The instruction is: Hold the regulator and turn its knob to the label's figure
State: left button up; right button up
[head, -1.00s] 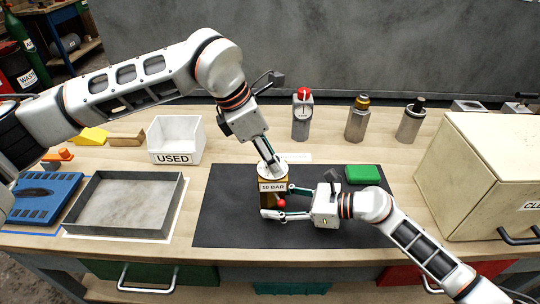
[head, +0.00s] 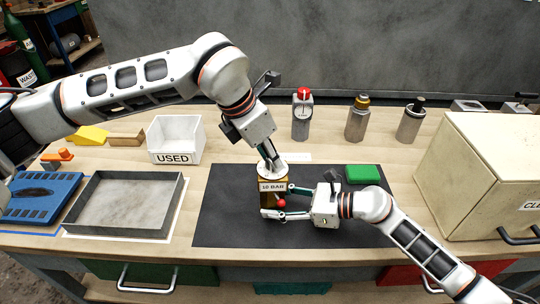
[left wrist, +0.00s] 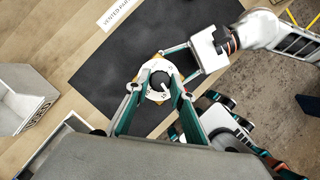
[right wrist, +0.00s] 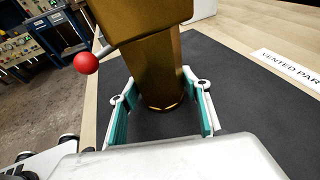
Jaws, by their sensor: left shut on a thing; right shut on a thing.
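The brass regulator (head: 267,200) stands upright on the black mat (head: 225,215), with a "10 BAR" label (head: 272,187) on its front. A white dial ring sits on top. In the left wrist view the dark knob (left wrist: 161,79) carries a white pointer toward the lower right; the dial figures are too small to read surely. My left gripper (head: 269,160) comes from above and is shut on the knob. My right gripper (head: 275,201) comes from the right and is shut on the brass body (right wrist: 160,75), low down. A red ball (right wrist: 86,63) on a stem sticks out of the regulator.
A green block (head: 362,174) lies on the mat's back right. Several metal canisters, one with a red top (head: 302,115), stand behind. A white "USED" bin (head: 175,139) and a grey tray (head: 125,205) are left. A cream box (head: 500,170) stands right.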

pick_arm(q)
jog(key=n+t+y, duration=0.1)
jog(key=n, duration=0.3)
jog(key=shift+d+n, duration=0.1)
jog(key=shift+n, duration=0.2)
jog(key=shift+n+t+y, duration=0.4)
jog(key=shift+n+y, duration=0.4)
jog(key=shift+n, duration=1.1)
jog(key=shift+s, duration=0.1)
jog(key=o, duration=1.1)
jog(key=d+v, duration=0.1)
jog(key=v, duration=1.1)
jog(key=shift+a, duration=0.35)
